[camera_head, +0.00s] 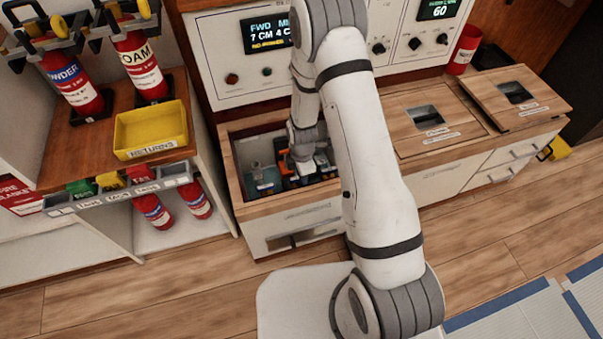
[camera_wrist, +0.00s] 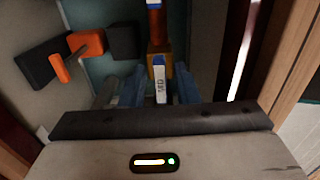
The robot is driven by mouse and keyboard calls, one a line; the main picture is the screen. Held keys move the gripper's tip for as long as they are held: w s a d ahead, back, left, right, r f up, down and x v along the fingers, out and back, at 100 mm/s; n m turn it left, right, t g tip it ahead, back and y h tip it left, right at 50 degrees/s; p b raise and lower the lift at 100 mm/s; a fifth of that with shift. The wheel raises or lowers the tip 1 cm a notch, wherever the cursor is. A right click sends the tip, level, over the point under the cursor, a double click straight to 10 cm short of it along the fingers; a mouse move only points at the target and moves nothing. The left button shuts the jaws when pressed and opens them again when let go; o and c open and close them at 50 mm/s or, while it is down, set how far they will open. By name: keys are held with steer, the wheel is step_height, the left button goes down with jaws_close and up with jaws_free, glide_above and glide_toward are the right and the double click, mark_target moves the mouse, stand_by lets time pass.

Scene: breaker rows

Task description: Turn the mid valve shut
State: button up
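The mid valve is in the wrist view, with a narrow handle (camera_wrist: 161,85) whose white tag reads MID. Its blue end and the orange-brown body behind it line up away from my gripper. My gripper (camera_wrist: 159,88) has its two blue-grey fingers on either side of this handle, very near it. I cannot tell whether they touch it or leave small gaps. In the head view my gripper (camera_head: 301,165) reaches down into an open compartment (camera_head: 240,165) of the counter, and my arm hides part of it.
A black block with an orange lever (camera_wrist: 90,42) lies left of the handle in the wrist view. Compartment walls stand close on both sides. Wooden lids (camera_head: 515,97) cover the counter to the right. A yellow returns tray (camera_head: 150,130) is on the left shelf.

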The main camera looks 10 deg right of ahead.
steer(key=shift+o, duration=0.5)
steer(key=shift+r+p, duration=1.15)
steer(key=shift+r, duration=2.75)
steer(key=shift+r, duration=0.3)
step_height(320, 180, up, 17)
steer(key=s+d+m+p, duration=0.1)
steer(key=d+m+p, duration=0.1)
steer(key=m+p, duration=0.4)
steer(key=s+d+r+m+t+p, duration=0.1)
steer(key=s+r+m+p, duration=0.4)
steer(key=r, duration=0.7)
steer(key=s+d+r+m+p, duration=0.3)
steer(key=s+r+p, duration=0.3)
steer(key=r, duration=0.6)
steer(key=s+d+r+m+t+p, duration=0.1)
steer(key=s+r+m+p, duration=0.5)
steer(key=r, duration=0.7)
steer(key=shift+s+d+m+t, duration=0.3)
steer(key=shift+s+d, duration=0.55)
steer(key=shift+d, duration=0.05)
